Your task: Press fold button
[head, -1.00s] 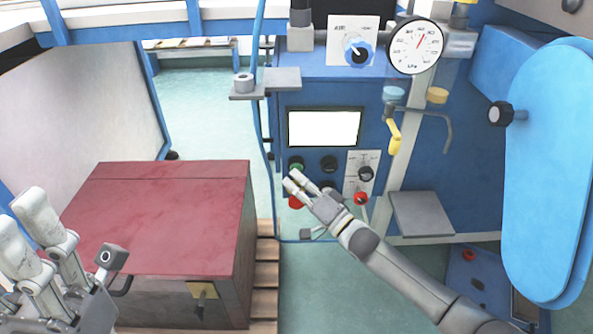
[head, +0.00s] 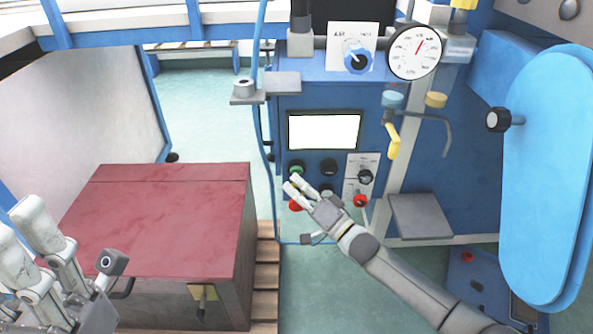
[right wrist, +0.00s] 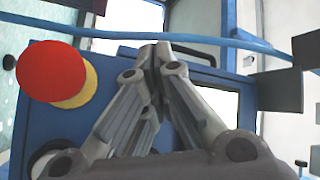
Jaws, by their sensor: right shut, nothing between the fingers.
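The blue control panel (head: 282,225) carries a green button (head: 296,167), a black button (head: 328,167) and a red button (head: 295,205) below the green one. No label reads clearly, so I cannot tell which is the fold button. My right gripper (head: 294,184) is shut and empty, its tips in front of the panel between the green and red buttons. Its fingers hide part of the lower row; contact cannot be told. In the right wrist view the shut fingers (right wrist: 155,55) point away beside a red button (right wrist: 48,72) with a yellow collar. My left gripper (head: 16,220) is open and empty at lower left.
A white screen (head: 324,131) sits above the buttons. Right of them are a black knob (head: 365,177) and another red button (head: 360,201). A dark red box top (head: 165,215) lies left, a large blue guard (head: 550,180) right. A blue cable hangs along the panel's left edge.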

